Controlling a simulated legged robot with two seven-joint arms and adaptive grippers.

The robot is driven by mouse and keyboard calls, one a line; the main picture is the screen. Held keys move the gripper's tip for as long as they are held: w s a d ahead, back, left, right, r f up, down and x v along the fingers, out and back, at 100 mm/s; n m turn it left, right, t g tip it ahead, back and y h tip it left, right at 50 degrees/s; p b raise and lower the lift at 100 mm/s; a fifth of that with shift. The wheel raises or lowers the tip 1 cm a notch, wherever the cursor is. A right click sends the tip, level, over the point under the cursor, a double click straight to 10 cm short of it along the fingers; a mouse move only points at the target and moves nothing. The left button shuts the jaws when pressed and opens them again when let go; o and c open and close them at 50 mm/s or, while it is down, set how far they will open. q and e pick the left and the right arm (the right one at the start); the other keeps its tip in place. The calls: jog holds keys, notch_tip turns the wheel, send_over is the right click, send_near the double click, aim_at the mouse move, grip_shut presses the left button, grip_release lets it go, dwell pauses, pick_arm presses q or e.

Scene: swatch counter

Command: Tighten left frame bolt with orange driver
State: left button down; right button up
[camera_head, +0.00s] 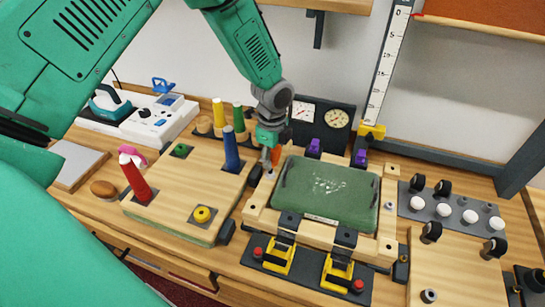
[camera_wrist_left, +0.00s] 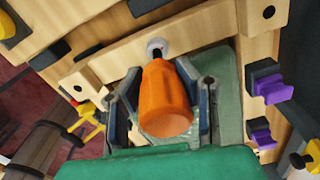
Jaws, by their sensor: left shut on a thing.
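My left gripper (camera_head: 269,158) is shut on the orange driver (camera_head: 276,155), at the left side of the wooden frame. In the left wrist view the orange driver (camera_wrist_left: 166,98) sits between the two fingers of the left gripper (camera_wrist_left: 165,110). Its dark tip points at the pale round left frame bolt (camera_wrist_left: 156,46) and appears to meet it, though I cannot tell whether it is seated. The wooden frame (camera_head: 258,217) holds a dark green pad (camera_head: 325,190). My right gripper is not in view.
Red (camera_head: 135,178), blue (camera_head: 231,150), green (camera_head: 239,118) and yellow (camera_head: 218,112) handled tools stand to the left. Yellow clamps (camera_head: 279,255) sit in front and purple clamps (camera_head: 314,146) behind. Gauges (camera_head: 336,119) stand at the back. A plate with white knobs (camera_head: 417,203) lies right.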

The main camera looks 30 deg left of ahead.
pick_arm(q)
jog(key=m, duration=0.6)
jog(key=shift+s+m, duration=0.15)
jog(key=shift+m, duration=0.25)
jog(key=m, duration=0.4)
jog(key=shift+s+m, duration=0.15)
jog(key=shift+m, duration=0.25)
jog(key=shift+f, duration=0.1)
jog(key=c, duration=1.4)
grip_release()
